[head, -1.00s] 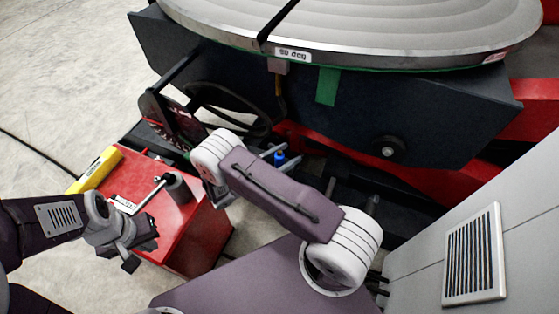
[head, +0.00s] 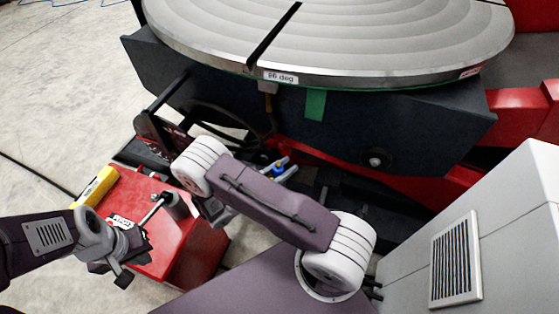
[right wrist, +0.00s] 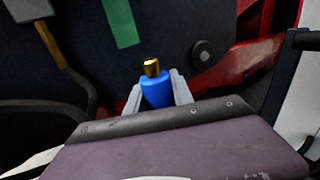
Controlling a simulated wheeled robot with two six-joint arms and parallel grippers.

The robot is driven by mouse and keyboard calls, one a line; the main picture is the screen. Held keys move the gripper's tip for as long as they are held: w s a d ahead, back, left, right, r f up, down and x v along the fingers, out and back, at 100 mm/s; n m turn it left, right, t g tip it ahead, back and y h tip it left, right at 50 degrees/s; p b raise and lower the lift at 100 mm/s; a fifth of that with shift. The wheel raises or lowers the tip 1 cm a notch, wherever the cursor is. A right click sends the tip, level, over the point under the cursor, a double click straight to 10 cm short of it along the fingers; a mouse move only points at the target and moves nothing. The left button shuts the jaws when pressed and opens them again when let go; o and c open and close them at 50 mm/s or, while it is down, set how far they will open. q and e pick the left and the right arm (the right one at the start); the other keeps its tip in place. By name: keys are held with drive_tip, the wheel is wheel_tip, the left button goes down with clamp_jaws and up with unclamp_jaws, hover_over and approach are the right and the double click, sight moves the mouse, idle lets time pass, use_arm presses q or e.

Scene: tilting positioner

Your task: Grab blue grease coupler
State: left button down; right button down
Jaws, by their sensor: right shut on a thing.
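The blue grease coupler (right wrist: 156,92) with a brass tip stands between the two grey fingers of my right gripper (right wrist: 158,90) in the right wrist view. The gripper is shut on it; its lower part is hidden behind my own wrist. In the head view a small blue bit of the coupler (head: 279,169) shows between the fingers of my right gripper (head: 282,171), mostly hidden by my forearm. My left gripper (head: 122,272) hangs at the lower left, beside the red cabinet; its fingers are too unclear to tell whether it is open or shut.
The tilting positioner's round table (head: 340,35) and dark body (head: 330,125) fill the back. The red cabinet (head: 195,250) stands at the left, with a metal crank handle (head: 152,212) and a yellow object (head: 95,187) on it. A grey cabinet (head: 500,215) stands at the right.

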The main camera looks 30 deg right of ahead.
drive_tip(key=s+r+p, duration=0.2)
drive_tip(key=s+r, duration=0.2)
drive_tip(key=s, duration=0.3)
drive_tip(key=shift+s+r, duration=0.3)
